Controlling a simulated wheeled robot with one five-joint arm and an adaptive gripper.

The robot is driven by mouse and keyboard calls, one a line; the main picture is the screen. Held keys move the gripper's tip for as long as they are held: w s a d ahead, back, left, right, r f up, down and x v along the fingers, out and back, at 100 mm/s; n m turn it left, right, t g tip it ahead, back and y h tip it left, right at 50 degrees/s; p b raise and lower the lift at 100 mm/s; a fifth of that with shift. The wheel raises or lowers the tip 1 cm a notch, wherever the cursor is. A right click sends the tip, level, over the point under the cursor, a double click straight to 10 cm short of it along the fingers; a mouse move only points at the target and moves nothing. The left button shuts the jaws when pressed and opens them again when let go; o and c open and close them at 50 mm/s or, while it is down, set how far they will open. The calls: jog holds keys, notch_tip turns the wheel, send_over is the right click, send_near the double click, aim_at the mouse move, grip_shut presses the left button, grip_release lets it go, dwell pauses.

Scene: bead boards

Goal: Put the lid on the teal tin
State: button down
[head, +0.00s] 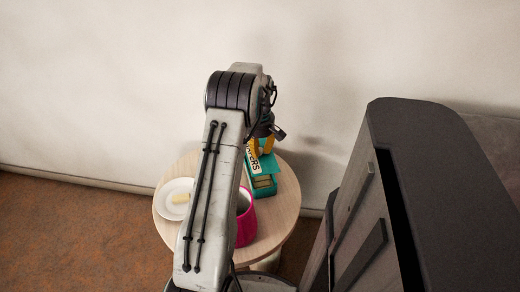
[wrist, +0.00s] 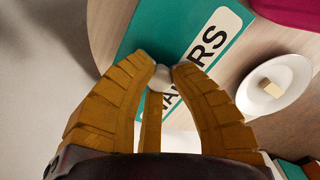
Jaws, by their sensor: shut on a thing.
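In the head view, the teal tin (head: 264,185) stands on the right part of a round wooden table, partly hidden by my arm. Its visible near part looks darker inside. A teal piece with a white label ending in "RS", which looks like the lid (head: 253,160), is above or over its far part; I cannot tell whether they touch. The lid also shows in the wrist view (wrist: 150,30). My gripper (wrist: 161,74), with yellow fingers, is shut on the lid's small whitish knob (wrist: 159,78). One finger hides the middle of the label.
A white plate (head: 170,208) with a pale block (head: 180,198) is at the table's left. A magenta container (head: 246,222) stands near the front, partly behind my arm. The table (head: 283,215) has bare wood at the right. A wall (head: 330,60) rises behind.

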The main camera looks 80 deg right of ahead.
aim_at(260, 158)
jog(key=shift+f+b, duration=1.65)
jog(key=shift+f, duration=0.4)
jog(key=shift+f+b, duration=0.55)
jog(key=shift+f, duration=0.5)
jog(key=shift+f, duration=0.4)
dwell(1.0)
jog(key=c, duration=0.6)
grip_release()
jog(key=shift+c, duration=0.2)
jog(key=shift+r+p, duration=0.2)
jog(key=shift+p, duration=0.15)
jog(key=shift+r+p, duration=2.95)
jog(key=shift+r, duration=0.9)
jog(key=shift+c, duration=0.2)
